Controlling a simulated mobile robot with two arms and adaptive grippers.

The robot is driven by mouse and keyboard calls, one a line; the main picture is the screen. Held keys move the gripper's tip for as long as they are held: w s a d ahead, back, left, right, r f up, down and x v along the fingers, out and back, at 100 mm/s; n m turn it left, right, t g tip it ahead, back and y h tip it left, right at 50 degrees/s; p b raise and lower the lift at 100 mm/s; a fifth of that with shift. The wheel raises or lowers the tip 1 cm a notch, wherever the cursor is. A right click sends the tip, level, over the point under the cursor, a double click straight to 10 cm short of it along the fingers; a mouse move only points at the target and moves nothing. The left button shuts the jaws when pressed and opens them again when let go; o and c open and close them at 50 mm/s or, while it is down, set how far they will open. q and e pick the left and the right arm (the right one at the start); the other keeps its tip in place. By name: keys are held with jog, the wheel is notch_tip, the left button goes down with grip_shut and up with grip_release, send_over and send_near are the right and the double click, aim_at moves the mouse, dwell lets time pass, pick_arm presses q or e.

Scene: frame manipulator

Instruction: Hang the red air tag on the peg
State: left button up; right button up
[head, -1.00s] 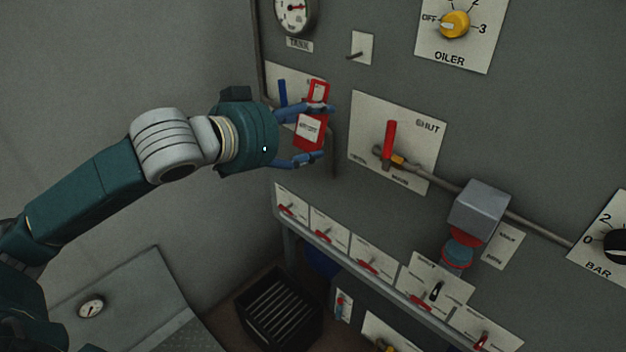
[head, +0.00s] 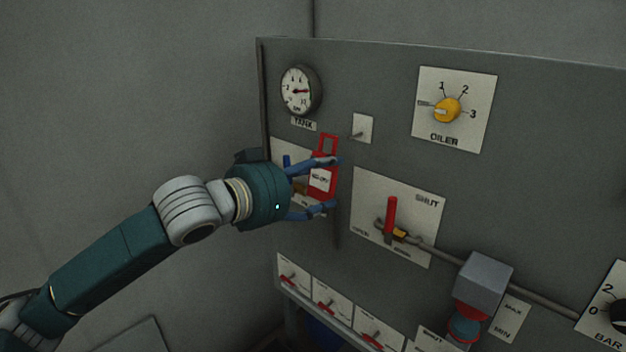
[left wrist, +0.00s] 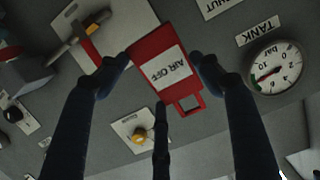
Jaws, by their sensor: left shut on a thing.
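The red air tag (head: 321,180), with a white "AIR OFF" label and a square loop at its top, is held upright by my left gripper (head: 328,185) in front of the panel. In the left wrist view the tag (left wrist: 151,66) sits between the fingers of the left gripper (left wrist: 160,62), its loop pointing down in that picture. The peg (head: 357,135) sticks out of a small white plate (head: 364,124). The tag's loop is left of the peg and slightly lower, apart from it in the head view. I cannot make out the peg in the left wrist view. My right gripper is out of view.
The TANK gauge (head: 299,91) is above the tag. The OILER knob (head: 447,110) is farther right. Bare panel lies between peg and OILER plate.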

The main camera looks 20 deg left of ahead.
pick_arm(q)
jog(key=shift+x, duration=0.85)
jog(key=shift+r+x, duration=0.25)
jog(key=shift+x, duration=1)
jog(key=p+x, duration=0.1)
jog(key=x, duration=0.3)
jog(key=shift+w+d+p, duration=0.1)
jog(key=shift+w+p, duration=0.2)
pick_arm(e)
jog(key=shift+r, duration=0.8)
pick_arm(q)
jog(key=shift+f, duration=0.1)
jog(key=o, duration=1.1)
jog(key=shift+c, duration=0.2)
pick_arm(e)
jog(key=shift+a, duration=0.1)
